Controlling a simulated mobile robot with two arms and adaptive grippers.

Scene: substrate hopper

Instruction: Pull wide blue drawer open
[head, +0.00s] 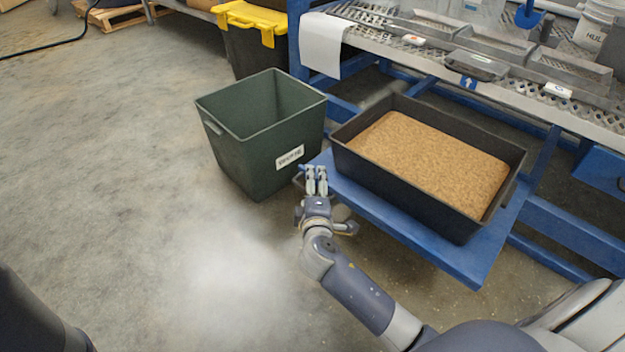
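The wide blue drawer (425,240) shows as a flat blue platform standing out from under the metal bench. A black tub (400,200) filled with tan granules (430,155) sits on it and hides most of its top. My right gripper (316,172) is at the drawer's near left corner, pointing away from me. Its two fingers are side by side with a narrow gap. I cannot tell whether they touch or hold the drawer's edge. My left gripper is out of view.
A dark green bin (262,130) with a white label stands on the floor just left of the drawer corner, close to my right gripper. A black tote with a yellow lid (250,20) is behind it. The perforated bench (500,65) holds trays. Open floor lies left.

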